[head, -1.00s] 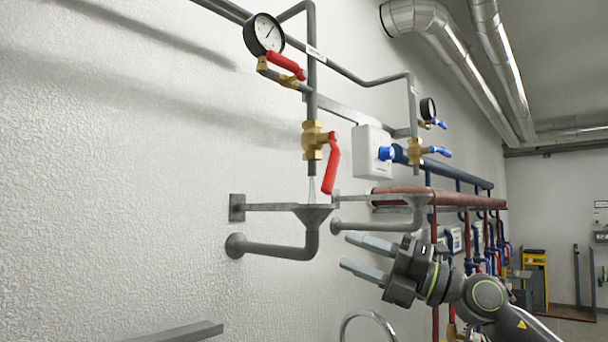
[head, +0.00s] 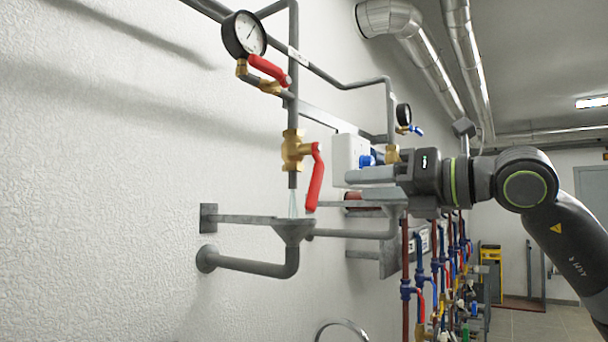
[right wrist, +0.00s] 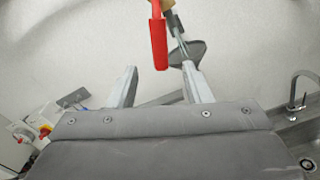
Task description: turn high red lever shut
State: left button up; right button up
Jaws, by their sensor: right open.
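A long red lever (head: 315,178) hangs steeply down from a brass valve (head: 294,150) on a grey vertical pipe. A thin stream of water (head: 293,204) runs from the pipe into a grey funnel (head: 294,231) below. A second red lever (head: 269,70) sits higher, slanting under the round gauge (head: 244,35). My right gripper (head: 350,178) is open and empty, to the right of the lower lever and apart from it. In the right wrist view, the red lever (right wrist: 158,42) shows ahead, between the lines of the open fingers. My left gripper is not in view.
A white box (head: 348,158) and a second pipe with a blue-handled valve lie behind my right gripper. Red and blue pipes (head: 405,265) with several valves stand lower right. A curved tap (head: 341,324) is at the bottom. The wall side at left is free.

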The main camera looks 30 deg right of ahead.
aim_at(319, 186)
jog(key=p+x, duration=0.6)
jog(key=x, duration=0.4)
jog(key=shift+r+p, duration=0.2)
jog(key=shift+p, duration=0.15)
jog(key=shift+p+x, duration=0.55)
jog(key=shift+x, duration=0.55)
jog(key=shift+f, duration=0.15)
grip_shut()
